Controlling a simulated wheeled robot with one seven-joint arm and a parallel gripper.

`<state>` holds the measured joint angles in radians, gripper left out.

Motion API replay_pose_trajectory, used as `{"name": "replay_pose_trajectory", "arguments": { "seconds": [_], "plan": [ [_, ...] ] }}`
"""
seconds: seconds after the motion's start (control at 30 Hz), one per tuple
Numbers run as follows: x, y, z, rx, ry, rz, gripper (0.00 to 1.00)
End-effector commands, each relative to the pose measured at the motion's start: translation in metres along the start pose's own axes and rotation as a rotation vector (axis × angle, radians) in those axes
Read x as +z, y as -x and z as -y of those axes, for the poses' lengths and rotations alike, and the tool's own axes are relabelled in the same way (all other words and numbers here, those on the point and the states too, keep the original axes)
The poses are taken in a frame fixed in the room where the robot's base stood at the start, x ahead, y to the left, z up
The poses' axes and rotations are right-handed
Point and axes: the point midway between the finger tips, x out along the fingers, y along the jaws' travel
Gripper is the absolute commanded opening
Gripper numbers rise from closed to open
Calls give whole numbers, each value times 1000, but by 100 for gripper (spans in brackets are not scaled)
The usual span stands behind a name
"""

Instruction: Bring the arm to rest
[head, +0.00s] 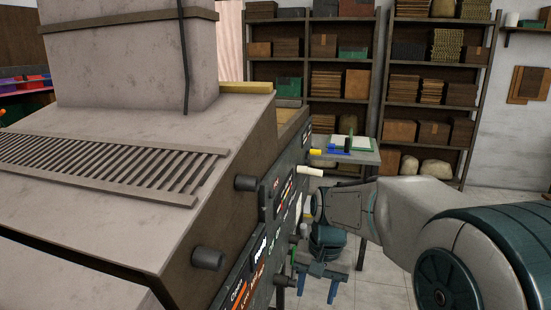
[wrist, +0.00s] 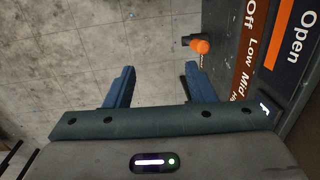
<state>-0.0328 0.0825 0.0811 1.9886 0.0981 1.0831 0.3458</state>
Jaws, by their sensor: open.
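My gripper (head: 317,279) hangs low beside the control panel of a large grey machine, with its fingers pointing down. In the wrist view my gripper (wrist: 162,85) is open, its two blue fingers apart with bare floor between them. Nothing shows between the fingers. My arm reaches in from the right of the head view and bends down at the wrist. An orange-tipped knob (wrist: 200,46) on the panel is just beyond the right finger in the wrist view; I cannot tell how near it is.
The machine's panel (wrist: 285,60) with "Off Low Mid" and "Open" labels stands close on the right in the wrist view. Dark knobs (head: 208,258) stick out of the machine. A small table (head: 365,157) with a green-edged board stands behind. Shelves (head: 340,70) line the back wall. Tiled floor (head: 385,285) is clear.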

Motion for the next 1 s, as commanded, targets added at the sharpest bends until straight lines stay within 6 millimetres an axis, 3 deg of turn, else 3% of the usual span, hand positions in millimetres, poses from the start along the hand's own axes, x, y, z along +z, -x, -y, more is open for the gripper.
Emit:
{"name": "replay_pose_trajectory", "arguments": {
  "seconds": [0.2,0.5,0.7,1.0],
  "plan": [
    [52,19,-43,15,105,-118,50],
    [115,16,-89,40,238,-250,50],
    [133,10,-100,50,282,-287,50],
    [134,9,-102,51,287,-291,50]
  ]
}}
